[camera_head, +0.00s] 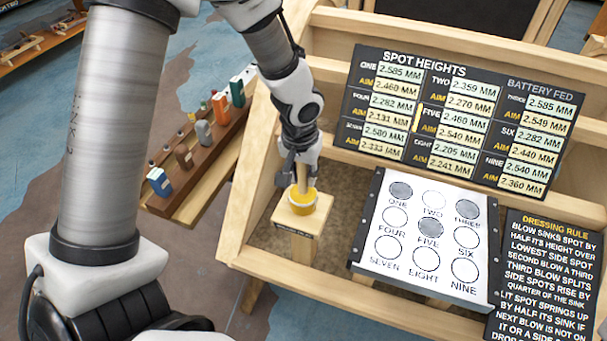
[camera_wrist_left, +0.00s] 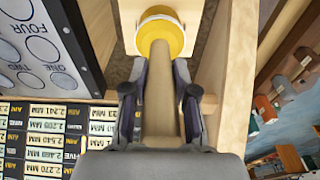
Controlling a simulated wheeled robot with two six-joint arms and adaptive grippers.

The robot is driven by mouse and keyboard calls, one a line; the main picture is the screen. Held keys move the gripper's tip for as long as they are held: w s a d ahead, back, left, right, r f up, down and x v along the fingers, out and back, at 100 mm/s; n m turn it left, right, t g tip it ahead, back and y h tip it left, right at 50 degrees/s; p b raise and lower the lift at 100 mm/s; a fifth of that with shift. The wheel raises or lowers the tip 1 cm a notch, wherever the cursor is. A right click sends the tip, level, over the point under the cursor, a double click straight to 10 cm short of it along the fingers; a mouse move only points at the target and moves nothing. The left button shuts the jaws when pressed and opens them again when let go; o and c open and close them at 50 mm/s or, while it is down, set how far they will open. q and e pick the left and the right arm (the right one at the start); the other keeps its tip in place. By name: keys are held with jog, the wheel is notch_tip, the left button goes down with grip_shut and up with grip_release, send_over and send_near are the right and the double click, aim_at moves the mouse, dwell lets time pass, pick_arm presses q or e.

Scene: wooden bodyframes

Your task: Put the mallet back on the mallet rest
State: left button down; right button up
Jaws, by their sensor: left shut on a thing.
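The mallet (camera_head: 303,199) has a yellow round head and a light wooden handle. In the head view its head is at the top of the mallet rest (camera_head: 296,221), a pale wooden block on a post inside the wooden frame. My left gripper (camera_head: 299,183) is above the head, its fingers around the handle. In the left wrist view, the gripper (camera_wrist_left: 160,105) is shut on the handle, and the yellow head (camera_wrist_left: 160,32) lies beyond the fingertips over the rest (camera_wrist_left: 190,12). Whether the head touches the rest is hard to tell. My right gripper is not in view.
Right of the rest is a white panel with numbered round spots (camera_head: 425,235). Behind it stands a spot heights board (camera_head: 457,120), and a dark rule board (camera_head: 545,280) is at the lower right. Wooden frame rails (camera_head: 250,180) surround the rest. A rack of small tools (camera_head: 200,150) stands left.

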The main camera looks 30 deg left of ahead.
aim_at(301, 196)
pick_arm(q)
jog(key=shift+f, duration=0.1)
jog(key=c, duration=0.9)
grip_release()
jog(key=shift+s, duration=0.1)
jog(key=shift+r, duration=0.2)
jog(key=r, duration=0.4)
jog(key=s+r, duration=0.1)
jog(key=r, duration=0.6)
jog(key=shift+s+d+r, duration=0.2)
jog(key=shift+r, duration=0.2)
